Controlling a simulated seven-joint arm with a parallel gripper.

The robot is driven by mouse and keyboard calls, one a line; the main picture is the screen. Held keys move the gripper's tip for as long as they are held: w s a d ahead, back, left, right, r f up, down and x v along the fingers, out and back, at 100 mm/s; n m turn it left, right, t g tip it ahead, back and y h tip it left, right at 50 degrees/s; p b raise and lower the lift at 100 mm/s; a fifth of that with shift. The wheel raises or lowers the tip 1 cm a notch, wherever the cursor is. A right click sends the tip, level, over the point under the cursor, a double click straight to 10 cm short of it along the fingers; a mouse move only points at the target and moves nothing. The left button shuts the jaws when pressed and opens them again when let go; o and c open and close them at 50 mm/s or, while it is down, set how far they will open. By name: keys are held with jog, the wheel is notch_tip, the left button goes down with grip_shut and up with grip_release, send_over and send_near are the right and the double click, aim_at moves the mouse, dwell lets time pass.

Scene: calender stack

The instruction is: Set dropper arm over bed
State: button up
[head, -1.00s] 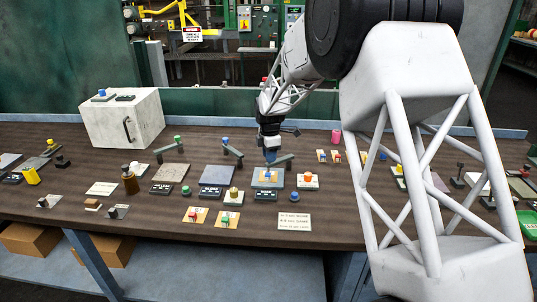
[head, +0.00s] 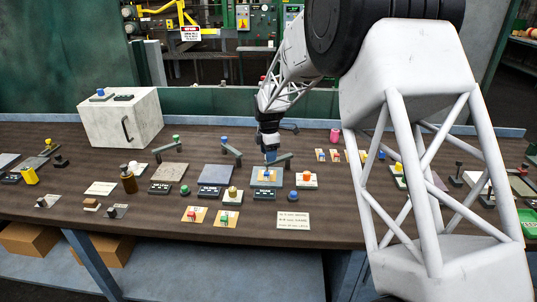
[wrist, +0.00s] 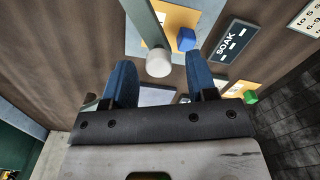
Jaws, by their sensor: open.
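My gripper (head: 270,156) hangs low over the rear of a blue-grey bed (head: 258,183) near the middle of the bench. An orange card (head: 261,176) with a blue block on it lies on this bed; both also show in the wrist view, the blue block (wrist: 186,39) on the card (wrist: 181,17). The grey-green dropper arm (head: 282,159) reaches from its right end to my fingertips. In the wrist view its bar (wrist: 146,22) ends at a white round knob (wrist: 158,63) between my open blue fingers (wrist: 163,80), with gaps visible at both sides.
A dark SOAK label (wrist: 232,42) lies in front of the bed. An orange knob (head: 306,176) on a pale base is at its right. Two similar arms, tipped green (head: 176,137) and blue (head: 224,140), stand to the left. Yellow cards with small blocks (head: 224,217) lie nearer the front.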

jog(key=shift+r, duration=3.6)
jog(key=shift+s+d+r, duration=0.3)
jog(key=shift+d+r, duration=0.05)
jog(key=s+d+r+m, duration=0.4)
jog(key=s+d, duration=0.1)
jog(key=s, duration=0.3)
jog(key=s+d+r+m+t, duration=0.1)
jog(key=s+d+r+m, duration=0.4)
jog(key=s, duration=0.4)
jog(key=s+d+r+m, duration=0.2)
jog(key=s+d+r, duration=0.1)
jog(key=s+d, duration=0.4)
jog(key=s+d+f+m, duration=0.1)
jog(key=s+m, duration=0.3)
jog(key=s, duration=0.5)
jog(key=s+d+f+m+t, duration=0.1)
jog(key=s+d+m, duration=0.3)
jog(key=s, duration=0.6)
jog(key=s+d+f+m, duration=0.2)
jog(key=s+m, duration=0.1)
jog(key=s, duration=0.7)
jog(key=shift+d+f+m+t, duration=0.2)
jog(key=shift+m+t, duration=0.1)
jog(key=shift+m, duration=0.1)
